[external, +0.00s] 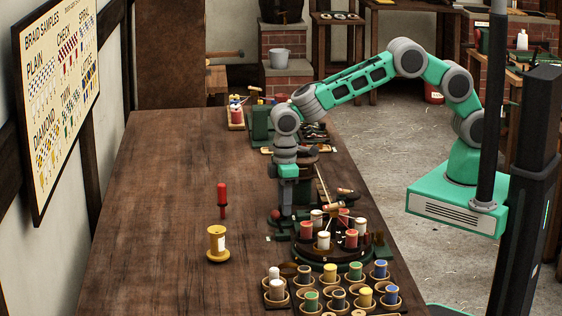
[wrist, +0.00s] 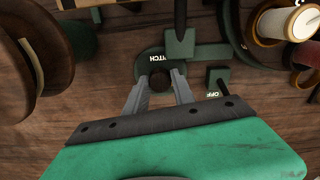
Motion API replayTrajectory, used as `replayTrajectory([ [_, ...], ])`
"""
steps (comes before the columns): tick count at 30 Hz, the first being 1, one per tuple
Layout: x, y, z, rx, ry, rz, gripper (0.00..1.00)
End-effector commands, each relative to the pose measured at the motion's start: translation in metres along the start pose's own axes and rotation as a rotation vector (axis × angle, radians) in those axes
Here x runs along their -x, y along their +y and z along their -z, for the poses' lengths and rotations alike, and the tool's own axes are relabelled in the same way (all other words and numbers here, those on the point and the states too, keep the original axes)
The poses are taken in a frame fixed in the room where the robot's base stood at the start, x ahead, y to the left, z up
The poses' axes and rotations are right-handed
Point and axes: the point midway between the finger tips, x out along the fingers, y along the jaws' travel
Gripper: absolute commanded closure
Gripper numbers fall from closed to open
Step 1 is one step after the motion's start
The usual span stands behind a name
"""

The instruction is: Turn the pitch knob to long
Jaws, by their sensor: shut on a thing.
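The pitch knob (wrist: 160,79) is a small dark round knob on a green plate marked PITCH, in the upper middle of the wrist view. My gripper (wrist: 161,88) reaches it from above, with one grey finger on each side, shut on it. The knob's pointer and any long mark cannot be made out, so its setting is unclear. In the external view my gripper (external: 284,213) points down at the left edge of the braiding machine (external: 330,268), and the knob is hidden there.
A switch marked OFF (wrist: 218,86) stands just right of the knob. White and red bobbins stand on the machine's round plate. Several bobbins in cups (external: 310,300) fill the near end of the table. A yellow spool (external: 217,244) stands left; the table's left side is mostly clear.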

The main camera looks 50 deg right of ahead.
Motion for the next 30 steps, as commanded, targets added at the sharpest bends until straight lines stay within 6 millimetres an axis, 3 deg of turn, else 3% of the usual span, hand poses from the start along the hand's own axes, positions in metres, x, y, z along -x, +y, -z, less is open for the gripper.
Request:
replayTrajectory([
  [11,0.0006,0.0002,0.0,0.006,0.0,0.0,1.0],
  [12,0.0006,0.0002,0.0,0.006,0.0,0.0,0.69],
  [20,0.0003,0.0001,0.0001,0.006,0.0,0.0,0.48],
  [30,0.0099,0.0002,0.0013,0.006,0.004,-0.001,0.48],
])
